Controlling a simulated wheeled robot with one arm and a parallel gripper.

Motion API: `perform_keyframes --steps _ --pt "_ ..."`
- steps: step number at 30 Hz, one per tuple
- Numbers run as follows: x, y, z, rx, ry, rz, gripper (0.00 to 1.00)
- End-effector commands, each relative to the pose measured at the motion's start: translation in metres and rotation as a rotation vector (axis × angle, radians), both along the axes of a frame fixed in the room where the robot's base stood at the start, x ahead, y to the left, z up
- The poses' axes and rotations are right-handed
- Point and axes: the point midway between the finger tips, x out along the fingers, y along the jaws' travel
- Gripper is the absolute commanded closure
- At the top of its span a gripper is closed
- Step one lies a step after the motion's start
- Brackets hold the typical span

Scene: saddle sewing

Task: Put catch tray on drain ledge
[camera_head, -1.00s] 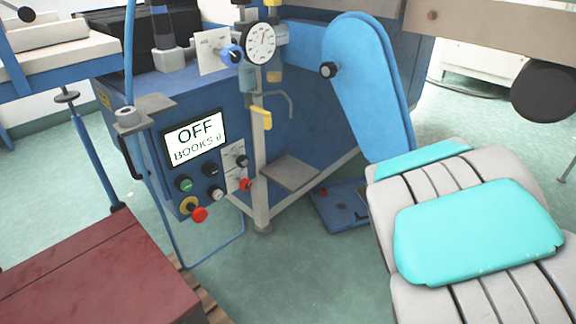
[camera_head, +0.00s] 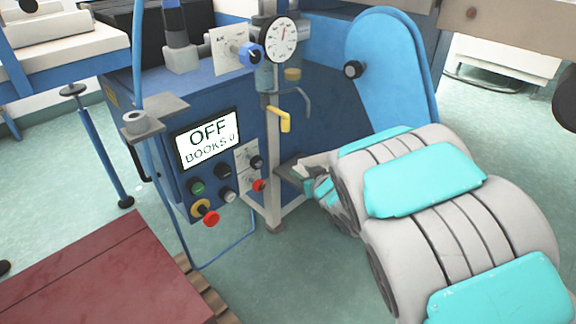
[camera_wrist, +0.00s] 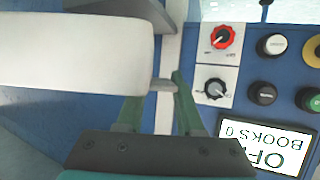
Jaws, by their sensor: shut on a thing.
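My gripper (camera_wrist: 158,92) is shut, its two green fingers on either side of a small grey piece that looks like part of the catch tray. The pale, blocky catch tray (camera_wrist: 75,55) fills the left of the wrist view and partly covers the left finger. In the head view a small pale part of the catch tray (camera_head: 316,163) shows above the grey drain ledge (camera_head: 287,169). A grey edge, likely the ledge (camera_wrist: 120,7), shows behind the tray in the wrist view. I cannot tell whether tray and ledge touch. My forearm hides much of the ledge.
A blue machine's control panel (camera_head: 211,150) with knobs and an "OFF" display stands left of the ledge. A pale post (camera_head: 272,200) and yellow-handled tap (camera_head: 285,121) are close by. A dark red box (camera_head: 100,270) sits at lower left; open floor lies in front.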

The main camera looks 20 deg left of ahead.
Motion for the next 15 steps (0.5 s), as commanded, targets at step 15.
perform_keyframes --steps 15 --pt "0.053 0.066 -0.008 0.001 -0.002 -0.001 1.00"
